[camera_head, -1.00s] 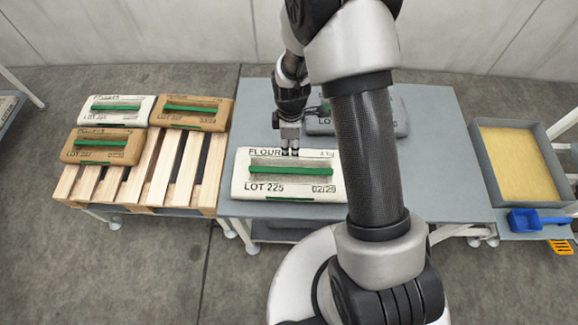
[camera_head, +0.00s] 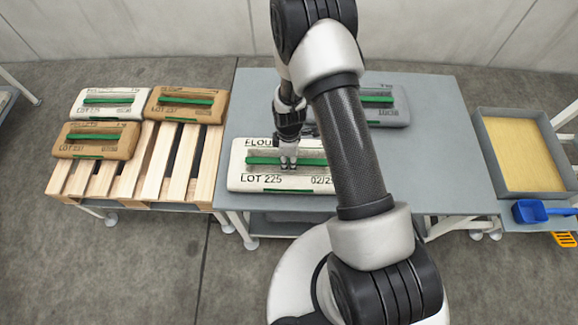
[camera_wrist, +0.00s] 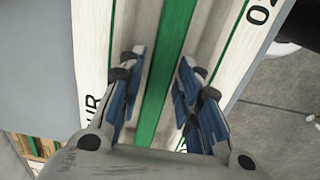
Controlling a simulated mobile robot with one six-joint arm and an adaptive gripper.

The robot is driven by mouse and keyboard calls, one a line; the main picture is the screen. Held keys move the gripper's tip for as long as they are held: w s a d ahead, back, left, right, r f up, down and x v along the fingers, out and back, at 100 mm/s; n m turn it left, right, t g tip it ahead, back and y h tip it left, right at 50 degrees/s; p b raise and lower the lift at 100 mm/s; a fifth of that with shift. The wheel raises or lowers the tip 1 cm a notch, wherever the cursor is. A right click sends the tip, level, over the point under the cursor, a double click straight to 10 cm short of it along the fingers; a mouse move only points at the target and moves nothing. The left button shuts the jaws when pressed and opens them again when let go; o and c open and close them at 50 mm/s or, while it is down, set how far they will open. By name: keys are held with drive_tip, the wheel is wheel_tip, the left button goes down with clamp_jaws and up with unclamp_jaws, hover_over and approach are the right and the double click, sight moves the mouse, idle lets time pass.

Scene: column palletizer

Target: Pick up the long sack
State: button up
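The long sack (camera_head: 245,175) is a white flour sack marked LOT 225, lying flat on the grey table (camera_head: 440,180). A green strip (camera_head: 262,160) runs along its top; it also shows in the wrist view (camera_wrist: 168,70). My gripper (camera_head: 288,165) points down over the middle of the sack. In the wrist view its blue-padded fingers (camera_wrist: 160,75) are spread, one on each side of the green strip, with gaps between. It holds nothing. My arm hides the sack's right end in the head view.
A grey sack (camera_head: 385,108) lies farther back on the table. A wooden pallet (camera_head: 160,175) at left carries one white sack (camera_head: 110,112) and two brown ones (camera_head: 188,115). At right are a tray (camera_head: 485,150) of yellow material and a blue scoop (camera_head: 532,211).

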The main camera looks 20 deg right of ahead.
wheel_tip(320, 180, down, 2)
drive_tip(key=shift+r, duration=0.1)
clamp_jaws()
idle(0.9)
drive_tip(key=shift+w+r, duration=0.1)
drive_tip(key=shift+w, duration=0.05)
